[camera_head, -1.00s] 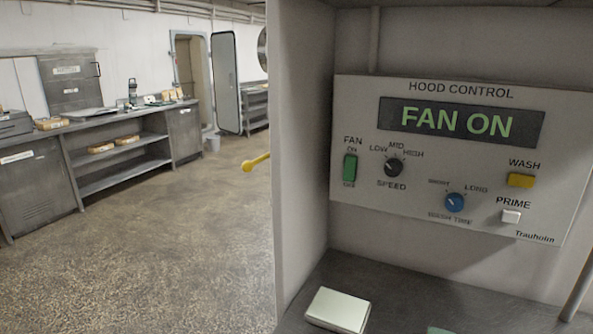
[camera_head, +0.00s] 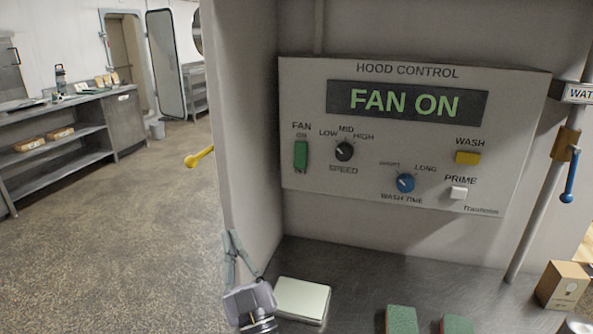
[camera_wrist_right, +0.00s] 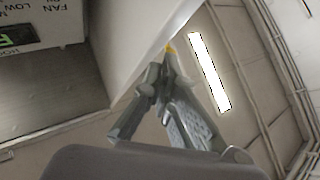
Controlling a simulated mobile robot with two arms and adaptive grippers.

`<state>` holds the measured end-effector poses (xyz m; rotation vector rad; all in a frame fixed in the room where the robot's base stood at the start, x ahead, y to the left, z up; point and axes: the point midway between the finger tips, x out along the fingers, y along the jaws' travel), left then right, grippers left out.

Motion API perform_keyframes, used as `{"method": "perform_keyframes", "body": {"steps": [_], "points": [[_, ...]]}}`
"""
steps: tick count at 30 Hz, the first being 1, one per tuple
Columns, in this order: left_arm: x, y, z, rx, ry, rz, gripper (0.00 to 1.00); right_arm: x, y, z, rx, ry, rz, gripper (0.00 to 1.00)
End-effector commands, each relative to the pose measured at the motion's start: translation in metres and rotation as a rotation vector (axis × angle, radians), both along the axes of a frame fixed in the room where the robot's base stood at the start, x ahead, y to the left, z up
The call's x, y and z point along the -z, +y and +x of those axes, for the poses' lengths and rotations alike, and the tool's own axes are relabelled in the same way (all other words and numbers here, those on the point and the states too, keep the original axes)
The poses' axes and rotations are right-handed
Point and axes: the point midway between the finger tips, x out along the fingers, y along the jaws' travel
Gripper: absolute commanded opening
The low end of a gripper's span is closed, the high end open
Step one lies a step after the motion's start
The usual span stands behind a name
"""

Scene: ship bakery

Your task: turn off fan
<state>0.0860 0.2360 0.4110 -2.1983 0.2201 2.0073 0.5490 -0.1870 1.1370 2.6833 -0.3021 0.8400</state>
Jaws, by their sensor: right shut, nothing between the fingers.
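The hood control panel (camera_head: 400,210) is on the wall, and its display (camera_head: 407,103) reads FAN ON. The green fan switch (camera_head: 301,155) is at the panel's left, with ON above it. A corner of the panel (camera_wrist_right: 30,30) shows upside down in the right wrist view. My right gripper (camera_head: 232,236) is at the lower left of the panel, below the fan switch and apart from it, with its fingers pointing up. It is shut and empty; its fingertips also show in the right wrist view (camera_wrist_right: 169,52). My left gripper is not in view.
A speed knob (camera_head: 344,151), blue wash time knob (camera_head: 405,183), yellow wash button (camera_head: 468,158) and white prime button (camera_head: 458,193) share the panel. A side wall (camera_head: 245,110) stands left of it. A pale box (camera_head: 301,300) and green sponges (camera_head: 402,320) lie on the counter below.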

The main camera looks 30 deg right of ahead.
Motion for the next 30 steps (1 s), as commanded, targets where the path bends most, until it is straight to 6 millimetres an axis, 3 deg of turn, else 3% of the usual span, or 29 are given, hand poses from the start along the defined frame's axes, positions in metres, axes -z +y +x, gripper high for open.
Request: {"method": "perform_keyframes", "body": {"steps": [1,4,12,30], "points": [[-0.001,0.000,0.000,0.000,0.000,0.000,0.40,-0.013,-0.013,-0.001,0.070,-0.047,0.026,0.00],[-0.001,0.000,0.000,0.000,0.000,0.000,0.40,-0.026,-0.039,-0.005,0.215,-0.106,0.075,0.00],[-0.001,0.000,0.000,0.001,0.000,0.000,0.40,-0.025,-0.086,-0.014,0.500,-0.136,0.174,0.00],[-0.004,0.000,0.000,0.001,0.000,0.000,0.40,-0.026,-0.098,-0.014,0.560,-0.132,0.195,0.00]]}}
